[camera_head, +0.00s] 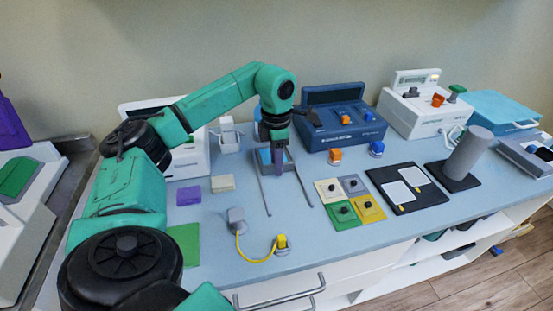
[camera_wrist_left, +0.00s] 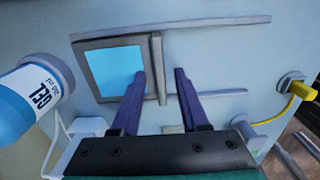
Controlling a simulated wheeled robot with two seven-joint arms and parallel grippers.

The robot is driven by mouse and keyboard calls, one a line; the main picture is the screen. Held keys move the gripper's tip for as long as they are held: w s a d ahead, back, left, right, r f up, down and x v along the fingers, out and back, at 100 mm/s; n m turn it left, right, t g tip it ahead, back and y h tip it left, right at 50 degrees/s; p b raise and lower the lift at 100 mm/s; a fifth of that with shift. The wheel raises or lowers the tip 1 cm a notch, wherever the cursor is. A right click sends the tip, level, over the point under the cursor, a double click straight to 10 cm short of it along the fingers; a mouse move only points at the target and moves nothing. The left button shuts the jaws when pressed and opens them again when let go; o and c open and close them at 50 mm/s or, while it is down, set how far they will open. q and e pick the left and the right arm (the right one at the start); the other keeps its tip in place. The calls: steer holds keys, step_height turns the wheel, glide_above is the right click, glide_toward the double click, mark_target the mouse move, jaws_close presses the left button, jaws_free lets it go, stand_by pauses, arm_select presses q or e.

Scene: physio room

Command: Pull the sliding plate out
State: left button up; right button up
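The sliding plate (camera_wrist_left: 112,68) has a grey frame and a light blue face. In the left wrist view a raised grey bar (camera_wrist_left: 157,55) stands along its right edge. Two thin grey rails (camera_wrist_left: 220,28) run beyond that edge. In the head view the plate (camera_head: 264,157) is at the far end of the rails, partly hidden by my arm. My left gripper (camera_wrist_left: 161,72) is open and points down over the plate. Its purple fingers are apart, one on each side of the bar. I cannot tell whether either touches it. My right gripper is not in view.
A gel bottle (camera_wrist_left: 35,95) stands close to the plate. A grey block with a yellow cable (camera_head: 238,218) lies near the front ends of the rails. Coloured tiles (camera_head: 343,212) lie to the right, a blue device (camera_head: 340,122) behind. The surface between the rails is clear.

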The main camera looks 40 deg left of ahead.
arm_select(q)
jaws_close()
steer(key=shift+r, duration=0.1)
stand_by(1.2)
